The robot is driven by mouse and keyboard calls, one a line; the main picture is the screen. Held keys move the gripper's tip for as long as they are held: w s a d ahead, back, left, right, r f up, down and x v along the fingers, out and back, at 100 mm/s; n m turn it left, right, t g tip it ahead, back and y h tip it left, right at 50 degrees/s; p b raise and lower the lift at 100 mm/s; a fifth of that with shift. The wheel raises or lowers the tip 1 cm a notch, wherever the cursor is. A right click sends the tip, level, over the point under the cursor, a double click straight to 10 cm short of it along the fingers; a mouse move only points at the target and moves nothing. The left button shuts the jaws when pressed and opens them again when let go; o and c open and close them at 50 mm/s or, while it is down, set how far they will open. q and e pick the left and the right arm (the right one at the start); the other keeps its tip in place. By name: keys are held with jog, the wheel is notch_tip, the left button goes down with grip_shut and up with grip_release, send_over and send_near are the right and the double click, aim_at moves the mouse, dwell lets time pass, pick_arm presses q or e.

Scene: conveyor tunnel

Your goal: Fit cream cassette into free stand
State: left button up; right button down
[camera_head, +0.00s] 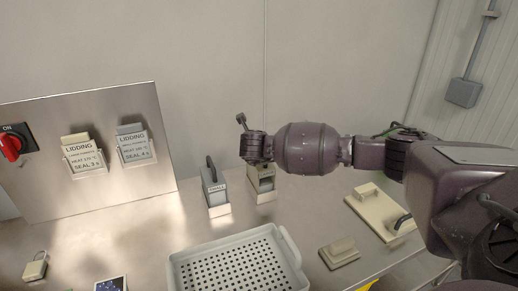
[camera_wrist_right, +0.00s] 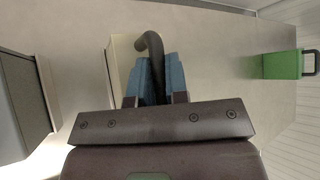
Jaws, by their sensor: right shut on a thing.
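My right gripper (camera_head: 258,160) points down over the cream cassette (camera_head: 264,184), which stands on the bench just right of the grey cassette. In the right wrist view, the gripper (camera_wrist_right: 152,82) is shut on the dark curved handle (camera_wrist_right: 150,48) of the cream cassette (camera_wrist_right: 116,64). The cassette is upright, at a small pale stand (camera_head: 260,199). The gripper hides its top, and I cannot tell whether it is fully seated. The grey cassette (camera_head: 211,170) stands upright in a labelled stand (camera_head: 218,196). My left gripper is not in view.
A perforated grey tray (camera_head: 178,270) lies in front. A steel panel (camera_head: 60,120) holds two lidding signs. A green block (camera_wrist_right: 282,66) shows in the wrist view.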

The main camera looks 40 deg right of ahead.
jog(key=shift+f, duration=0.55)
jog(key=shift+r, duration=0.15)
jog(key=c, duration=1.1)
grip_release()
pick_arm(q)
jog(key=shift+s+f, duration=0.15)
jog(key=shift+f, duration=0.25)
pick_arm(e)
jog(key=shift+o, duration=0.2)
jog(key=v, duration=0.2)
jog(key=shift+s+a+r, duration=0.1)
jog(key=shift+a+r, duration=0.05)
jog(key=shift+r, duration=0.05)
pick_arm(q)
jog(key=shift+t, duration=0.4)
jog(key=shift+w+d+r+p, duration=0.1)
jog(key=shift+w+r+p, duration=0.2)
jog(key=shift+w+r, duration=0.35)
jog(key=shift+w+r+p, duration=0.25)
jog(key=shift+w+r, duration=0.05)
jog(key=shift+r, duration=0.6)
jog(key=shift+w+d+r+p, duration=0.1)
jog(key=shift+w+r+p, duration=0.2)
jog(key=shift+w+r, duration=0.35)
pick_arm(e)
jog(key=v, duration=0.8)
jog(key=shift+s, duration=0.15)
